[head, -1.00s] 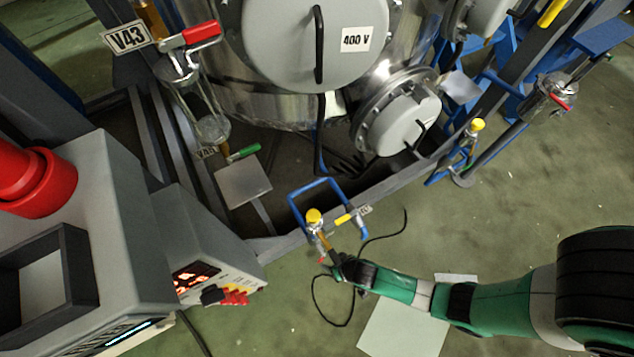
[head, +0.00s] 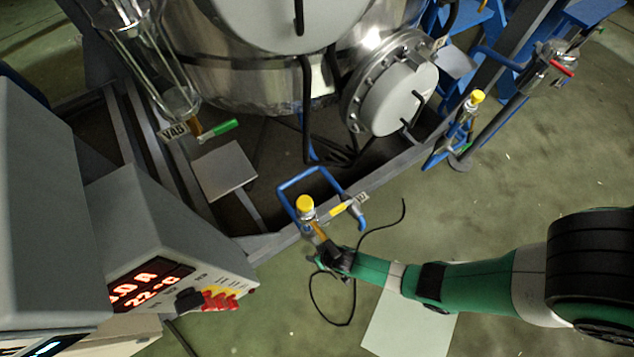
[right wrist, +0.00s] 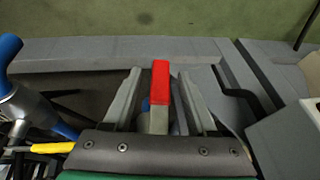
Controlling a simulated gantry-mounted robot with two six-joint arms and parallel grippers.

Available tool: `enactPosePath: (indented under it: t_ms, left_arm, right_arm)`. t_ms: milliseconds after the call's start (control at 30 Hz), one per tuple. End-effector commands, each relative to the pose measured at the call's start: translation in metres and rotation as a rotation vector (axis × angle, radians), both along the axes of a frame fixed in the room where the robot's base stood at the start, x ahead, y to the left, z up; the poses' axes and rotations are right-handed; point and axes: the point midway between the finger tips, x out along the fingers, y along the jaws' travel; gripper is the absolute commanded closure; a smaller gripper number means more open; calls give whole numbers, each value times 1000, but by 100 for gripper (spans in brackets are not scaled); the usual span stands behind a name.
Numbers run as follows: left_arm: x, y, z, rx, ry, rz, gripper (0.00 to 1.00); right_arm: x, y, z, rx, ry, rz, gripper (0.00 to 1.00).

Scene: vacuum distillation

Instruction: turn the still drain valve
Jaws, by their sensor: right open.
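A valve lever with a red grip (right wrist: 160,82) and a bare metal shank shows in the right wrist view. My right gripper (right wrist: 159,100) is open, with one grey finger on each side of this lever. I cannot tell whether either finger touches it. In the head view my right gripper (head: 318,258) is low beside the blue pipe frame, and the red lever is mostly hidden there. No readable label shows which valve is the still drain valve. My left gripper is out of view.
A yellow-capped fitting (head: 306,204) and a yellow lever (head: 341,209) are close to my right gripper. A blue pipe loop (head: 307,176) stands behind it. A green-handled valve (head: 222,128) is further left. A grey control box (head: 165,245) stands left; open floor (head: 500,190) lies right.

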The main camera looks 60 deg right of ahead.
Motion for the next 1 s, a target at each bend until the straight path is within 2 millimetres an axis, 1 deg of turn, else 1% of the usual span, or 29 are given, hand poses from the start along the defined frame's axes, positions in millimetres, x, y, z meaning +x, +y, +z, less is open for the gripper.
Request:
enactPosePath:
  t_ms: [67,100,167,200,267,400,1000]
  left_arm:
    - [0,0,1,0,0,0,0]
    - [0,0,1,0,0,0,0]
    - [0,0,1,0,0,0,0]
    - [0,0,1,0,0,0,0]
    - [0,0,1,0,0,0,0]
    - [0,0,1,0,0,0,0]
    - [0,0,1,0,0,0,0]
  right_arm:
    - [0,0,1,0,0,0,43]
    - [0,0,1,0,0,0,46]
    - [0,0,1,0,0,0,57]
    - [0,0,1,0,0,0,64]
    - [0,0,1,0,0,0,75]
    - [0,0,1,0,0,0,100]
    - [0,0,1,0,0,0,100]
